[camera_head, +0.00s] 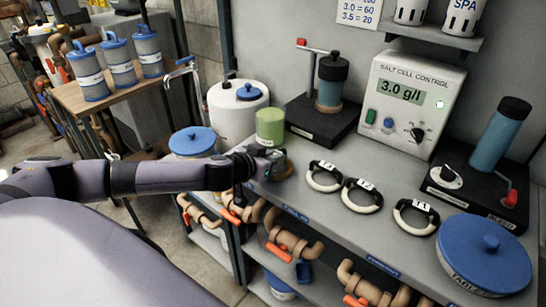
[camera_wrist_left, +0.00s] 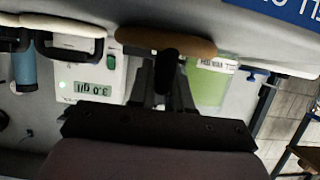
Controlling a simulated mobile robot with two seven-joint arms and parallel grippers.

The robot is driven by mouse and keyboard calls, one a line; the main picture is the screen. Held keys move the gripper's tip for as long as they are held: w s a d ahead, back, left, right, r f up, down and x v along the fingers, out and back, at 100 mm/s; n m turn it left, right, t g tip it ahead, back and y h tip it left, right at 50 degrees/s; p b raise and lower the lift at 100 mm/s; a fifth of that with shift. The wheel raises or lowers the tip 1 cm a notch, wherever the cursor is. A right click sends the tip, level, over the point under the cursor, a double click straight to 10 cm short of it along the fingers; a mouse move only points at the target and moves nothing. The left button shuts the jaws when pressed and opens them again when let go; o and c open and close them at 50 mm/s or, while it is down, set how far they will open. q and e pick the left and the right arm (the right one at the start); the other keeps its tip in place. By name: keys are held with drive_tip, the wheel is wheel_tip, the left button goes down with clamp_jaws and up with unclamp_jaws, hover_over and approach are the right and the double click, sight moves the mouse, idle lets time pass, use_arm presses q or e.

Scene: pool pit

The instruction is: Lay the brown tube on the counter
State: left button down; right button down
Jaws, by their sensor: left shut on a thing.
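My left gripper (camera_head: 264,165) reaches in from the left over the counter's (camera_head: 310,205) left end. It is shut on the brown tube (camera_head: 284,167), which shows only partly beyond the fingers in the head view. In the left wrist view my gripper (camera_wrist_left: 167,68) covers the middle of the tube (camera_wrist_left: 196,46), which lies across the picture. The tube is at or just above the counter top; I cannot tell whether it touches. My right gripper is not in view.
A green canister (camera_head: 270,127) stands close behind the tube. Several ring handles (camera_head: 324,176) lie to the right. The salt cell control box (camera_head: 411,100) stands at the back, and a blue lid (camera_head: 484,252) lies at the right end. Pipes with orange handles (camera_head: 279,251) fill the shelf below.

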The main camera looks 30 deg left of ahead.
use_arm(q)
drive_tip(key=shift+f, duration=0.1)
drive_tip(key=c, duration=1.5)
unclamp_jaws()
drive_tip(key=shift+f, duration=0.15)
drive_tip(key=o, duration=0.4)
drive_tip(key=shift+o, duration=0.2)
drive_tip(key=shift+r, duration=0.2)
